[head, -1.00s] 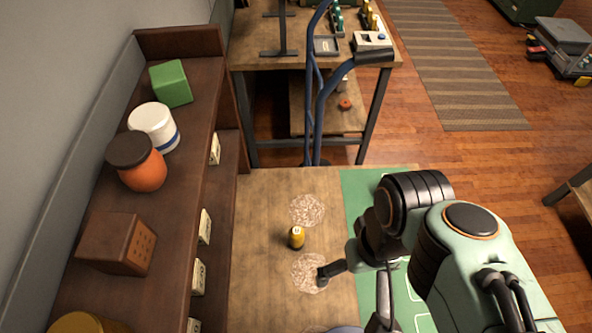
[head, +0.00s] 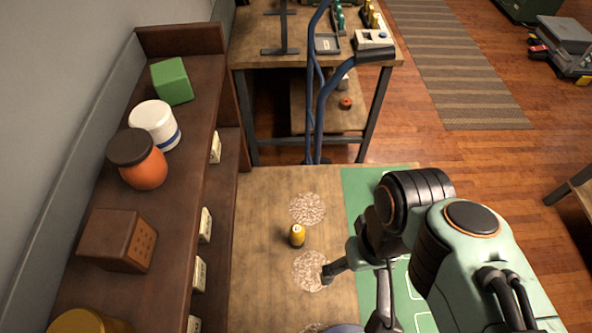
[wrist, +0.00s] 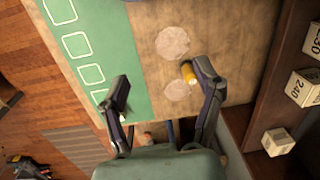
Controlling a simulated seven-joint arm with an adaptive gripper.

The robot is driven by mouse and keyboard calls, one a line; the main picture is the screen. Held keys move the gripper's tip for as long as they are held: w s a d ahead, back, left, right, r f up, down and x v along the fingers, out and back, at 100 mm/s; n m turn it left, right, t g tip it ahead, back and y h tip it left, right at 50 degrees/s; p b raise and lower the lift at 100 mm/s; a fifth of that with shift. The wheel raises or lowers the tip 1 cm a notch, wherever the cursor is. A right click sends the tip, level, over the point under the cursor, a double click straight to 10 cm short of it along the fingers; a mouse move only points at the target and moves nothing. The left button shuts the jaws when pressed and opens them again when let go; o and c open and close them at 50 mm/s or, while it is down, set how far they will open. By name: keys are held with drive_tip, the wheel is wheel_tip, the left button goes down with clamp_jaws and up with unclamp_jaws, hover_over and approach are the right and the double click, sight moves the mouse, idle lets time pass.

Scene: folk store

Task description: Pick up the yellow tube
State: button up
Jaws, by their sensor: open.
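The yellow tube (head: 297,236) stands on the wooden table, between two pale round lace-like patches. My gripper (head: 354,298) is to the right and nearer the camera in the head view, with nothing between its fingers. In the wrist view my gripper (wrist: 161,82) has its fingers wide apart. The yellow tube (wrist: 189,73) shows there right beside the tip of the right finger, which partly covers it. I cannot tell whether they touch.
A dark shelf (head: 190,185) runs along the left, holding a green block (head: 171,82), a white jar (head: 154,126), an orange pot (head: 143,172) and a brown box (head: 117,241). A green mat (head: 358,190) covers the table's right part.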

drive_tip(key=m+t, duration=0.2)
drive_tip(key=m, duration=0.1)
hover_over(299, 228)
drive_tip(key=w+d, duration=0.1)
drive_tip(key=w, duration=0.2)
wheel_tip(299, 228, down, 12)
drive_tip(key=shift+n+g+h, duration=0.3)
drive_tip(key=shift+n+g, duration=0.2)
drive_tip(key=shift+g, duration=0.4)
drive_tip(key=s+f, duration=0.1)
drive_tip(key=f, duration=0.1)
drive_tip(key=s+f, duration=0.1)
drive_tip(key=s+a+f, duration=0.1)
drive_tip(key=f, duration=0.1)
drive_tip(key=shift+f, duration=0.35)
drive_tip(key=f, duration=0.6)
drive_tip(key=shift+a+f, duration=0.2)
drive_tip(key=shift+f, duration=0.15)
drive_tip(key=c, duration=1)
